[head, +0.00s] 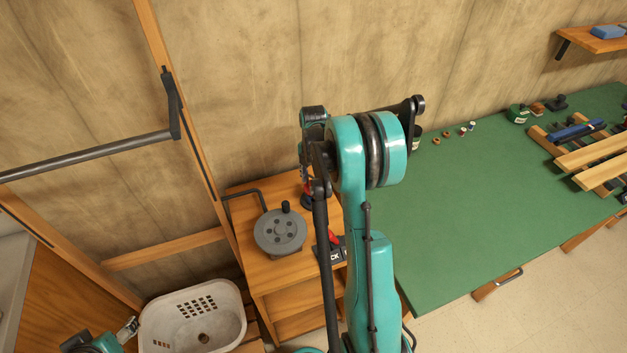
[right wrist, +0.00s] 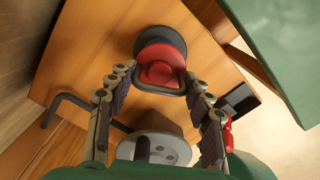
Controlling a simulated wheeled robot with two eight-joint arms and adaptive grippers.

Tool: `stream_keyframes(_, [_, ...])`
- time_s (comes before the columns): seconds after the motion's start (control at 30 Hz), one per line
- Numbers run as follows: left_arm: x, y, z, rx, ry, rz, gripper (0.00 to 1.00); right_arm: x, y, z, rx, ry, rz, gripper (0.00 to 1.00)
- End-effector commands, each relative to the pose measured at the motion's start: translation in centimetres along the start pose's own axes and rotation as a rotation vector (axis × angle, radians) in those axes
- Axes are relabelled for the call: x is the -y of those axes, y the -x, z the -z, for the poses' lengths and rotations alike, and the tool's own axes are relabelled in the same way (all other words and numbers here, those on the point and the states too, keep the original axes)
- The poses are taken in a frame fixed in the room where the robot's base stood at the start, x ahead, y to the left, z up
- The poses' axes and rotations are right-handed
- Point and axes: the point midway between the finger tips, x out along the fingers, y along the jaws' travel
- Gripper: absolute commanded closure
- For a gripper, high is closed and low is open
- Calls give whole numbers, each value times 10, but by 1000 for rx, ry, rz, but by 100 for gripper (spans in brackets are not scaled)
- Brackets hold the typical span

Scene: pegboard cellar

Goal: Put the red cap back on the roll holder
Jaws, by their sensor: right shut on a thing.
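My right gripper (right wrist: 158,82) is shut on the red cap (right wrist: 160,70), with a fingertip on each side of it. A dark round base (right wrist: 150,37), which looks like the roll holder, stands on the wooden cabinet top beyond the cap. The cap overlaps it in the right wrist view, and I cannot tell whether they touch. In the head view the dark base (head: 308,203) shows beside my right arm, which hides much of the area. Part of my left gripper (head: 129,328) shows at the lower left; its opening is unclear.
A grey reel (head: 280,232) with a black knob stands on the cabinet, close to my right gripper. A black box (head: 332,251) and a red item (head: 333,238) are near its right edge. A white basket (head: 190,318) is below left; the green bench (head: 480,210) is right.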

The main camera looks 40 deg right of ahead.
Motion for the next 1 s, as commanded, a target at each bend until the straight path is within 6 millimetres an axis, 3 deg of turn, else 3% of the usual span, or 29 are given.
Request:
stream_keyframes(0.17, [0, 0, 0, 0, 0, 0, 41, 0, 0, 0, 0, 0, 0, 69])
stream_keyframes(0.2, [0, 0, 0, 0, 0, 0, 41, 0, 0, 0, 0, 0, 0, 44])
stream_keyframes(0.27, [0, 0, 0, 0, 0, 0, 41, 0, 0, 0, 0, 0, 0, 28])
stream_keyframes(0.5, [0, 0, 0, 0, 0, 0, 41, 0, 0, 0, 0, 0, 0, 25])
stream_keyframes(0.6, [0, 0, 0, 0, 0, 0, 41, 0, 0, 0, 0, 0, 0, 5])
stream_keyframes(1.0, [0, 1, 1, 0, 0, 0, 41, 0, 2, 0, 0, 0, 0, 4])
